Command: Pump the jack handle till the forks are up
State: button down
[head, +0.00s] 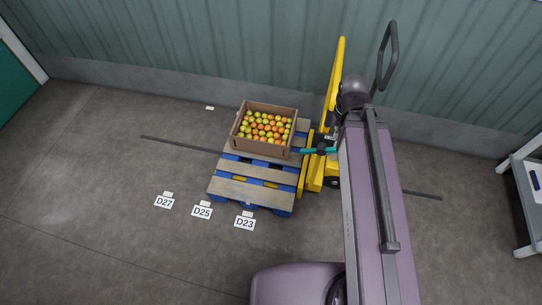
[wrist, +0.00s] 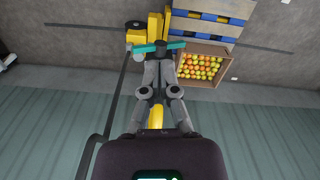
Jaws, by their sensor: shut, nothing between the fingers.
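A yellow pallet jack (head: 315,176) stands by the wall, with yellow showing between the pallet slats. A yellow bar (head: 337,80) rises from it, and a dark looped handle (head: 393,45) stands to the right, partly hidden by my arm. A dark bar (wrist: 117,95) runs down the left of the wrist view. My gripper (head: 320,150) is over the jack's body. In the wrist view its teal-tipped fingers (wrist: 158,47) are together and empty, apart from the dark bar. Fork height cannot be told.
Floor labels D27 (head: 164,202), D25 (head: 202,212) and D23 (head: 245,222) lie in front. A corrugated wall (head: 190,50) runs behind, and a white-framed table (head: 520,190) stands right. Floor at left is clear.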

jog(key=c, duration=1.2)
grip_release()
jog(key=shift+c, duration=0.2)
jog(key=o, duration=0.8)
jog(key=shift+o, duration=0.2)
jog(key=w+d+f+m+t+y+b, duration=0.2)
jog(key=w+d+m+t+y+b, duration=0.6)
jog(key=w+m, duration=0.55)
jog(key=w+d+r+m+t+b, duration=0.1)
jog(key=d+r+m+t+b, duration=0.1)
jog(key=d+m, duration=0.7)
jog(key=w+d+r+m+t+b, duration=0.1)
jog(key=d+r+m+t+b, duration=0.2)
jog(key=d+m+t+b, duration=0.2)
jog(key=d+m+t, duration=0.1)
jog(key=d+m, duration=0.2)
jog(key=d, duration=0.1)
jog(key=shift+w+d+m+h, duration=0.25)
jog(key=shift+d+m+h, duration=0.05)
jog(key=shift+d+m, duration=0.05)
